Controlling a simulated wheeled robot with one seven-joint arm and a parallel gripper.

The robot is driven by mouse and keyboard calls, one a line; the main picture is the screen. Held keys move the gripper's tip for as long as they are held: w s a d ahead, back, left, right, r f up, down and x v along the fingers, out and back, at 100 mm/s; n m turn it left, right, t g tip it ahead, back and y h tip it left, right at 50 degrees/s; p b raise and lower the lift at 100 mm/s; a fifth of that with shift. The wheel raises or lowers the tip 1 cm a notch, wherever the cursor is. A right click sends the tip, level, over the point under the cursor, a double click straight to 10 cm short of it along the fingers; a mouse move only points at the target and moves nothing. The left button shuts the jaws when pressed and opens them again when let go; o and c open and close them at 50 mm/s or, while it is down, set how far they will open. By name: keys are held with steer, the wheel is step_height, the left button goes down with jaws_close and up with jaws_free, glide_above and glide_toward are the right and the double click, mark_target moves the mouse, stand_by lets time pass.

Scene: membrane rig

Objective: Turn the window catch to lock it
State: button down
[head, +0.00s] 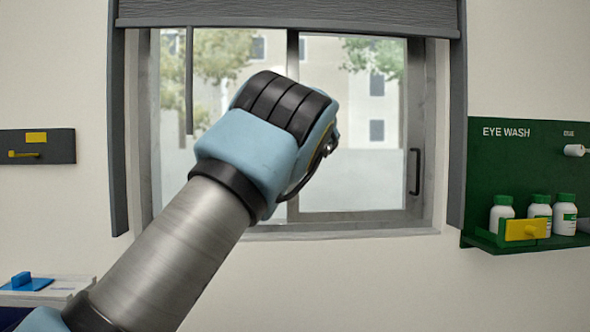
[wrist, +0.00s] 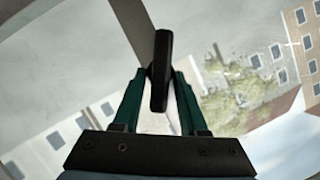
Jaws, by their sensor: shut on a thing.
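The window (head: 350,180) with its grey frame fills the middle of the head view, and my arm crosses in front of it. The window catch, a dark elongated lever (wrist: 161,68), stands upright in the wrist view, in front of a grey frame bar. My gripper (wrist: 160,85) has its green fingers on either side of the lever, shut on it. In the head view my wrist hides the catch and the fingers.
A rolled grey blind (head: 290,14) hangs above the window. A dark handle (head: 414,172) sits on the right sash. A green eye wash station (head: 485,170) with white bottles is at right. A dark wall panel (head: 60,146) is at left.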

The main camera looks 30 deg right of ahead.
steer(key=m+b, duration=0.1)
steer(key=m+t+y+b, duration=0.1)
steer(key=f+m+t+b, duration=0.1)
steer(key=m, duration=0.1)
steer(key=shift+s+d+y, duration=0.15)
steer(key=shift+d+y, duration=0.1)
steer(key=shift+y, duration=0.15)
steer(key=m+b, duration=0.1)
steer(key=m+t+b, duration=0.1)
steer(key=m+b, duration=0.2)
steer(key=shift+f+t, duration=0.25)
steer(key=shift+t, duration=0.05)
steer(key=shift+m+t+y+b, duration=0.3)
steer(key=shift+m+y+b, duration=0.15)
steer(key=shift+m, duration=0.15)
steer(key=shift+h, duration=0.25)
steer(key=c, duration=0.7)
jaws_free()
steer(key=shift+r, duration=0.1)
steer(key=s+b, duration=0.2)
steer(key=s, duration=0.3)
steer(key=s+b, duration=0.2)
steer(key=s, duration=0.4)
steer(key=shift+a+b, duration=0.2)
steer(key=shift+b, duration=0.15)
